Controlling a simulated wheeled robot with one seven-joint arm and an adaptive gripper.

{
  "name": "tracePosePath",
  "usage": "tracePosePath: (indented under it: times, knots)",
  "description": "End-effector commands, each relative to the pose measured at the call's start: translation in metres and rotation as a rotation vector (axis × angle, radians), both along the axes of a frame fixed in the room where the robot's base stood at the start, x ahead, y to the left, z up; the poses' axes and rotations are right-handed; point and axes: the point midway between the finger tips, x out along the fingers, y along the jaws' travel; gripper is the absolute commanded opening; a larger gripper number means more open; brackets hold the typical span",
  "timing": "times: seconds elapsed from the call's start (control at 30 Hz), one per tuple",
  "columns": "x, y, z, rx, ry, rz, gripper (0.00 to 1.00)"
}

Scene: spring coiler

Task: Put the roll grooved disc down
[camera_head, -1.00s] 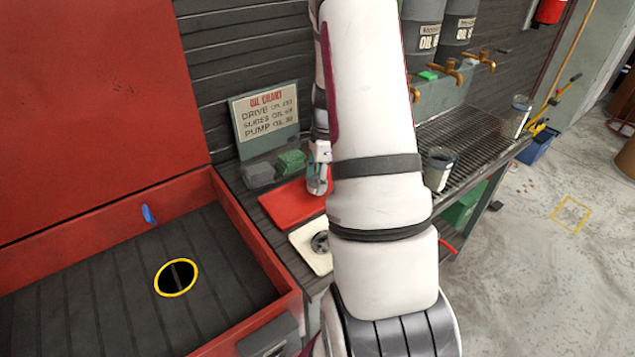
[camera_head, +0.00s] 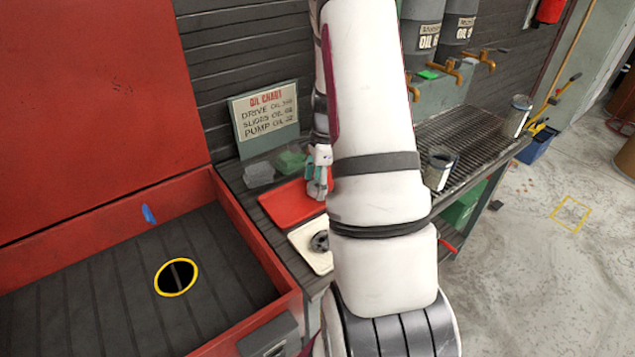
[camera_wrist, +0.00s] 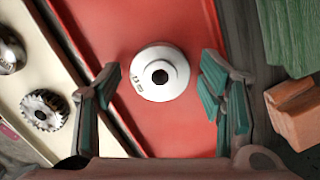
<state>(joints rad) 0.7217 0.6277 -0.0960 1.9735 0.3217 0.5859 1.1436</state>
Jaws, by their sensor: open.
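The roll grooved disc (camera_wrist: 158,73), a pale silver round piece with a dark centre hole, lies flat on the red tray (camera_wrist: 190,22) in the wrist view. My gripper (camera_wrist: 160,68) is open, with one green-padded finger on each side of the disc and gaps between. The fingers do not hold it. In the head view my gripper (camera_head: 317,184) is low over the red tray (camera_head: 283,209), and the disc cannot be made out there.
A cream tray (camera_head: 306,253) with dark toothed metal parts lies beside the red tray. A green block (camera_wrist: 292,35) and an orange-brown block (camera_wrist: 296,116) are to the right in the wrist view. The oil chart sign (camera_head: 265,115) stands behind.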

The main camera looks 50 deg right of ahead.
Motion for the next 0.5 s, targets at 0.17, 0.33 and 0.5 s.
tracePosePath:
  times: [0.17, 0.33, 0.5]
  knots:
    - [-0.001, -0.003, 0.028, -0.004, -0.004, 0.0, 0.63]
    - [-0.003, -0.007, 0.065, -0.005, -0.005, 0.001, 0.63]
    - [-0.006, -0.01, 0.095, -0.003, -0.004, -0.001, 0.63]
